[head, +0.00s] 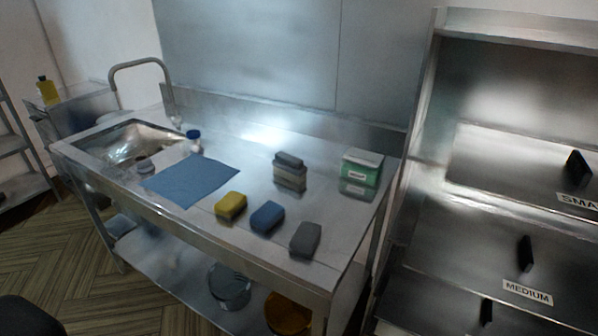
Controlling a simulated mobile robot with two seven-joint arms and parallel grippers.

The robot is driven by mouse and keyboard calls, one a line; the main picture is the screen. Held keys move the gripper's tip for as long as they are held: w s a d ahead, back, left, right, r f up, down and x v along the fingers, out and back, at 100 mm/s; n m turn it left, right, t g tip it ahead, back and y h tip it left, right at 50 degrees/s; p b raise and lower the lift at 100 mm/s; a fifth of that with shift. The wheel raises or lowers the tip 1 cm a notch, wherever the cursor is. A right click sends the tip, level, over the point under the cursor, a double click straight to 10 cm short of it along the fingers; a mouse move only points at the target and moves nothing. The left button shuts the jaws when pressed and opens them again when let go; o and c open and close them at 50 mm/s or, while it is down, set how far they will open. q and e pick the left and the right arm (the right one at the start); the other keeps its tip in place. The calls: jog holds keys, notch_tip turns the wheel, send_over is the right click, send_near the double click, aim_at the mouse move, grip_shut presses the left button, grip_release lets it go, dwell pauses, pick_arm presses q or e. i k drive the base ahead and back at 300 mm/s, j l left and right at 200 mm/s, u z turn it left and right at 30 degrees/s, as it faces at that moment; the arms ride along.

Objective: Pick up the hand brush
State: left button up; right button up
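What looks like the hand brush (289,172) stands on the steel table, right of the middle. It has a grey top over a paler beige-grey block, which looks like bristles. It stands apart from the things around it, behind the sponges and left of the green box. Neither of my grippers shows in the head view.
The steel table (330,215) also bears a blue cloth (190,180), yellow (231,206), blue (267,216) and grey (305,239) sponge-like blocks, a green box (361,168) and a blue-capped bottle (194,141). A sink (130,142) is at left; a steel rack (470,225) stands right.

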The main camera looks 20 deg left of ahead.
aim_at(292, 168)
jog(key=l, duration=0.45)
jog(key=i+l+u, duration=0.1)
jog(key=l, duration=0.35)
jog(key=i+l, duration=0.15)
jog(key=l, duration=0.2)
jog(key=i+l+u, duration=0.1)
jog(key=l, duration=0.25)
jog(key=i+l, duration=0.2)
jog(key=l, duration=0.2)
